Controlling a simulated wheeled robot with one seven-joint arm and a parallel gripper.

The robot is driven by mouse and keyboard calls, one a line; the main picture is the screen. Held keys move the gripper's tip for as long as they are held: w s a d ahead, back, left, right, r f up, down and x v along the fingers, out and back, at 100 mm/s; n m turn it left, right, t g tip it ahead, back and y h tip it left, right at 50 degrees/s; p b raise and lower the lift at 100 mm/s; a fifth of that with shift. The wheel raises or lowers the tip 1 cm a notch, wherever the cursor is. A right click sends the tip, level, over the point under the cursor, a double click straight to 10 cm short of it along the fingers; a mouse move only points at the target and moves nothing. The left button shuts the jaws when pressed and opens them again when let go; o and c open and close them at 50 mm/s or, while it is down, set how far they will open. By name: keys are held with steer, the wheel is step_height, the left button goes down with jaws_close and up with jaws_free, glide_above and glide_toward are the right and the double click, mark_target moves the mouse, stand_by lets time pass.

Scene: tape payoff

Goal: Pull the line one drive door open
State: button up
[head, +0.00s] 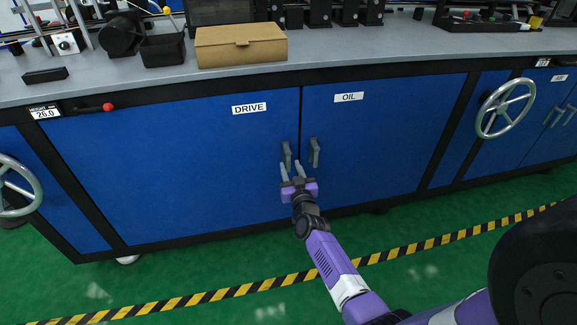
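The blue DRIVE door (190,160) is flush with the cabinet front and looks closed. Its white label (249,108) reads DRIVE. Its grey upright bar handle (287,152) is near the door's right edge. My gripper (291,170) is just below and in front of this handle, with its two pale fingers apart. The left finger overlaps the handle's lower end in the picture. The right finger is to the right of the handle. I cannot tell whether either finger touches it.
The OIL door (385,140) looks closed, and its handle (314,152) is close to my gripper's right. Handwheels stick out at right (506,108) and far left (14,188). A cardboard box (240,46) is on the grey worktop. The green floor, with a striped tape line (240,289), is clear in front.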

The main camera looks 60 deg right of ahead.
mark_target(289, 163)
steer(key=shift+b+x, duration=0.4)
steer(key=shift+x, duration=1.25)
jaws_close()
